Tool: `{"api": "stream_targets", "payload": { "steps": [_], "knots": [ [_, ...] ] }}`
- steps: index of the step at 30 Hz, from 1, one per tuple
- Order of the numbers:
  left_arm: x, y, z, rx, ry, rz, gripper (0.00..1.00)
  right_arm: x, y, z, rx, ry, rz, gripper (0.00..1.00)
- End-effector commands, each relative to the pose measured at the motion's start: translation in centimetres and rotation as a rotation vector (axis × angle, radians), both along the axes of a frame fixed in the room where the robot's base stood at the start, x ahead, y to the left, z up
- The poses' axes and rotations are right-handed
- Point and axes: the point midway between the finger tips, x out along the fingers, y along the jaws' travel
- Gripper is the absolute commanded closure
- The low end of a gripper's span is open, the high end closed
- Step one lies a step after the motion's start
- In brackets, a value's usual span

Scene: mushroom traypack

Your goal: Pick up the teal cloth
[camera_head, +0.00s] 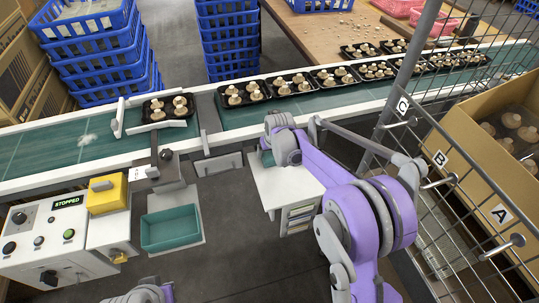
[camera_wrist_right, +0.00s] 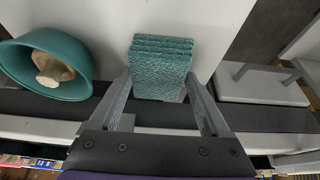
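The teal cloth (camera_wrist_right: 163,62) is a folded stack of several layers on a white surface in the right wrist view. My right gripper (camera_wrist_right: 158,84) is open, with one finger on each side of the near end of the cloth. The right fingertip is very close to the cloth's edge; I cannot tell whether it touches. In the head view my right wrist (camera_head: 284,142) is over the small white cabinet (camera_head: 285,190) and hides most of the cloth. Only part of my left arm shows at the bottom edge; its gripper is out of frame.
A teal bowl (camera_wrist_right: 82,88) with a mushroom (camera_wrist_right: 50,68) in it stands left of the cloth. The conveyor (camera_head: 60,147) carries black mushroom trays behind. A wire fence (camera_head: 450,220) stands at right. A teal bin (camera_head: 170,229) and control box (camera_head: 45,240) are at left.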

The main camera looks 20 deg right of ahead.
Motion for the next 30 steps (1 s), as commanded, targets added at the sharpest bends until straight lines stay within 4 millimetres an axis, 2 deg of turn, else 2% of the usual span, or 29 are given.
{"api": "stream_targets", "payload": {
  "steps": [1, 9, 10, 20, 27, 30],
  "knots": [
    [0.0, 0.0, 0.0, 0.0, 0.0, 0.0, 1.0, 0.0, 0.0, 0.0, 0.0, 0.0, 0.0, 0.31],
    [0.0, 0.0, 0.0, 0.0, 0.0, 0.0, 1.0, 0.0, 0.0, 0.0, 0.0, 0.0, 0.0, 0.79],
    [0.0, 0.0, 0.0, 0.0, 0.0, 0.0, 1.0, 0.0, 0.0, 0.0, 0.0, 0.0, 0.0, 0.82],
    [0.0, 0.0, 0.2, 0.0, -0.001, 0.0, 1.0, 0.0, 0.0, 0.8, 0.0, 0.0, 0.0, 0.82],
    [0.0, 0.0, 0.8, 0.0, -0.003, 0.0, 1.0, 0.0, 0.0, 3.9, 0.0, 0.0, 0.0, 0.82],
    [0.0, 0.0, 0.7, 0.0, -0.002, 0.0, 1.0, -2.1, -0.1, 3.6, 0.0, 0.0, 0.0, 0.82]
  ]
}}
